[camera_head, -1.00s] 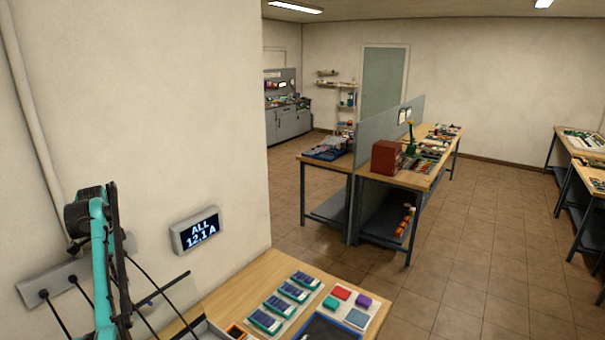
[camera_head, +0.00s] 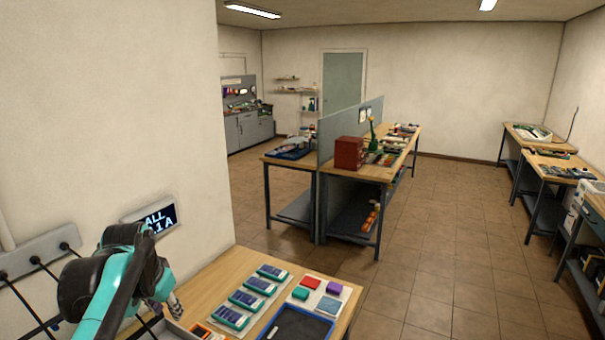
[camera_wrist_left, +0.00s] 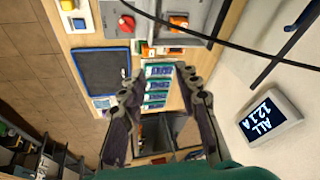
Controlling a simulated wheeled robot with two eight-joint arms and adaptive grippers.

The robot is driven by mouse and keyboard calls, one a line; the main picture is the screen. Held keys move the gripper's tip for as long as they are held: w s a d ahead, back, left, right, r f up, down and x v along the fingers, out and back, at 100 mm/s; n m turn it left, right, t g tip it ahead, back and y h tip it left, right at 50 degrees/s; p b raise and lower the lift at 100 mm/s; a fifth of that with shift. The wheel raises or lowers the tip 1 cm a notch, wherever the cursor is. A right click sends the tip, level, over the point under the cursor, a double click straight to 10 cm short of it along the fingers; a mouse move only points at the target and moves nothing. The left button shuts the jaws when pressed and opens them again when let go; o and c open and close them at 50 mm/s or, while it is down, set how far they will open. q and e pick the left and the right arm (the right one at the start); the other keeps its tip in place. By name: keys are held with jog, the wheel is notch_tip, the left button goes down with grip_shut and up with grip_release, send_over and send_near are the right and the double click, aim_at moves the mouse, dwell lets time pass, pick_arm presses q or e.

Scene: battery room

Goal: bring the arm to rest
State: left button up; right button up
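My left arm (camera_head: 110,285), teal and dark grey, comes in from the lower left of the head view, in front of the wall and beside the near bench. My left gripper (camera_head: 174,303) is partly hidden behind its own arm there. In the left wrist view my left gripper (camera_wrist_left: 155,82) has its two dark fingers spread apart with nothing held between them. Teal and blue packs (camera_wrist_left: 158,85) show beyond the fingers on the bench. My right gripper is in neither view.
The near bench (camera_head: 215,280) holds a row of packs (camera_head: 245,299), a dark blue-rimmed tray (camera_head: 295,325) and small coloured blocks (camera_head: 311,283). A wall display (camera_head: 160,219) and a socket strip (camera_head: 40,250) with cables are close to the arm. Tiled floor (camera_head: 440,250) lies open at right.

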pick_arm(q)
jog(key=s+d+f+n+t+b, duration=0.1)
jog(key=s+d+f+b, duration=0.2)
jog(key=s+d+f, duration=0.3)
jog(key=s+d+f+n+t+h+b, duration=0.1)
jog(key=s+d+f+t+b, duration=0.1)
jog(key=s+d+f, duration=0.4)
jog(key=s+f+b, duration=0.1)
jog(key=s+f, duration=0.3)
jog(key=f, duration=0.4)
jog(key=shift+s+d+f, duration=0.2)
jog(key=shift+s+f, duration=0.15)
jog(key=shift+f, duration=0.05)
